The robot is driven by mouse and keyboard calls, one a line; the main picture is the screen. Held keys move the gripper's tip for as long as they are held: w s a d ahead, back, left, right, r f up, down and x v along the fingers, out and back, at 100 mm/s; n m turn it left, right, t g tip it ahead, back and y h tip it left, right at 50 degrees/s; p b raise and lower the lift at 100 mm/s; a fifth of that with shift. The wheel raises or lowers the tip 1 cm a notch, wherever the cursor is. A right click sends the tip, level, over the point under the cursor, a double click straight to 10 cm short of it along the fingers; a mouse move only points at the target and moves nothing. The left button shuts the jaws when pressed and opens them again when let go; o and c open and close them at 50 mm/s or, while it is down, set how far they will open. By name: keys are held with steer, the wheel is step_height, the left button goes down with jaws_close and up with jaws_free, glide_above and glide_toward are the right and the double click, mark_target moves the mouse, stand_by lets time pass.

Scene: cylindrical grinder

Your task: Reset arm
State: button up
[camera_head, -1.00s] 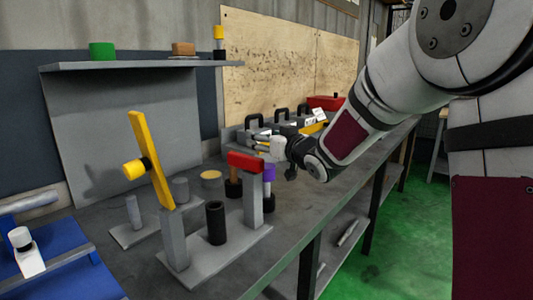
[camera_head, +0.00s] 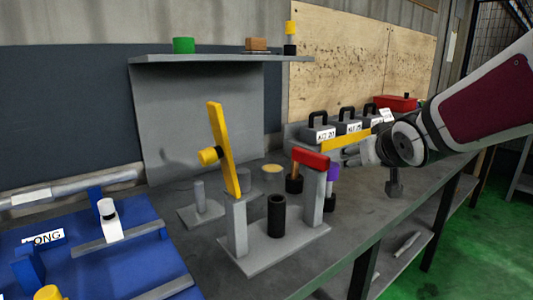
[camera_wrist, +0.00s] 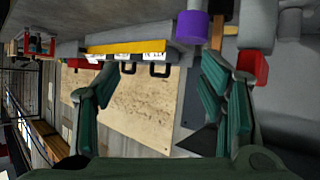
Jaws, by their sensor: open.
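My gripper (camera_head: 366,150) is at the right in the head view, held above the front part of the workbench, to the right of a fixture with a red bar (camera_head: 311,160) and a tilted yellow lever (camera_head: 222,150). In the wrist view my gripper (camera_wrist: 160,95) shows two green fingers spread wide apart with nothing between them. The wrist view is turned on its side or upside down. Beyond the fingers it shows the plywood board (camera_wrist: 125,110), a yellow bar (camera_wrist: 125,47) and a purple cylinder (camera_wrist: 193,25).
Several grey handled boxes (camera_head: 318,133) stand behind my gripper. A red box (camera_head: 400,103) is farther back. A blue tray (camera_head: 120,265) lies at the left. Green floor is clear at the right.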

steer(key=s+a+f+g, duration=0.1)
steer(key=s+f+g, duration=0.25)
steer(key=s, duration=1.05)
steer(key=s+a+f+g, duration=0.1)
steer(key=s+f+g, duration=0.25)
steer(key=s, duration=0.95)
steer(key=s+a+f+g, duration=0.25)
steer(key=s+g, duration=0.25)
steer(key=s, duration=0.9)
step_height(320, 180, up, 22)
steer(key=t+p, duration=0.3)
steer(key=p, duration=1.7)
steer(key=shift+w+d+f+t+y, duration=0.15)
steer(key=shift+d+f+t+y, duration=0.15)
steer(key=shift+t+y, duration=0.1)
